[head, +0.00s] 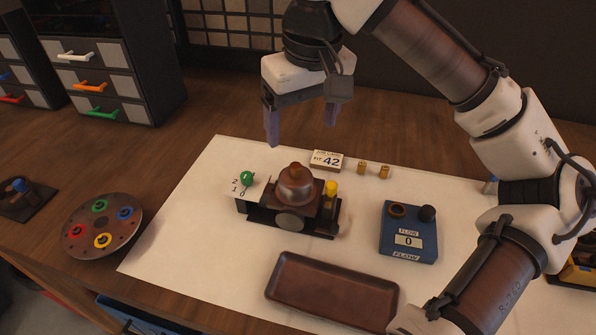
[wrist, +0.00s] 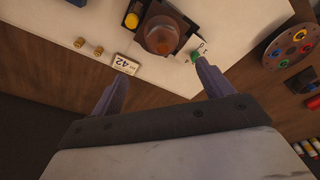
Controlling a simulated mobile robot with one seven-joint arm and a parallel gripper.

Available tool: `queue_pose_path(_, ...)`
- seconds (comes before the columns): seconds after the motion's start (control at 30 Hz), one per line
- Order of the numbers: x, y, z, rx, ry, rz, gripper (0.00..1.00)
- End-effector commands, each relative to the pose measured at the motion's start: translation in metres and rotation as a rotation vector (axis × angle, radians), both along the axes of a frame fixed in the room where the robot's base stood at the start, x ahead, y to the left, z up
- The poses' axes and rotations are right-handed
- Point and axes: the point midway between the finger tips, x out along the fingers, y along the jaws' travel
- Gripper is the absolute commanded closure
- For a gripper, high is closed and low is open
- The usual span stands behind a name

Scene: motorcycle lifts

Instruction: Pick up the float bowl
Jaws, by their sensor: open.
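A brown rounded metal part with a stepped knob on top, which looks like the float bowl (head: 297,188), sits on a dark carburetor body (head: 262,214) in the middle of the white mat. In the wrist view the float bowl (wrist: 162,38) shows at the top centre, beyond the fingertips. My gripper (head: 301,130) is open and empty, with its two purple-grey fingers pointing down. It hangs above and behind the float bowl, apart from it. In the wrist view my gripper (wrist: 161,70) has its fingers spread wide.
A green knob (head: 247,177) and a yellow knob (head: 331,188) flank the float bowl. A "42" card (head: 326,160) and two brass jets (head: 373,170) lie behind. An empty brown tray (head: 331,290) is in front. A blue flow box (head: 408,245) stands right, a round coloured-ring disc (head: 102,226) left.

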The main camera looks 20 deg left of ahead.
Motion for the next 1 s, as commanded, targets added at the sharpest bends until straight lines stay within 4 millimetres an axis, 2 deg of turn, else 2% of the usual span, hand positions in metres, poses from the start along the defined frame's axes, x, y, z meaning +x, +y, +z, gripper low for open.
queue_pose_path(0.1,0.002,0.003,-0.025,0.003,0.005,0.003,0.21)
queue_pose_path(0.3,0.005,0.007,-0.056,0.002,0.001,0.000,0.21)
queue_pose_path(0.57,0.006,0.009,-0.075,0.003,0.000,0.001,0.21)
queue_pose_path(0.8,0.006,0.014,-0.110,0.003,0.001,0.001,0.21)
queue_pose_path(1.0,0.007,0.016,-0.119,0.005,-0.001,0.001,0.21)
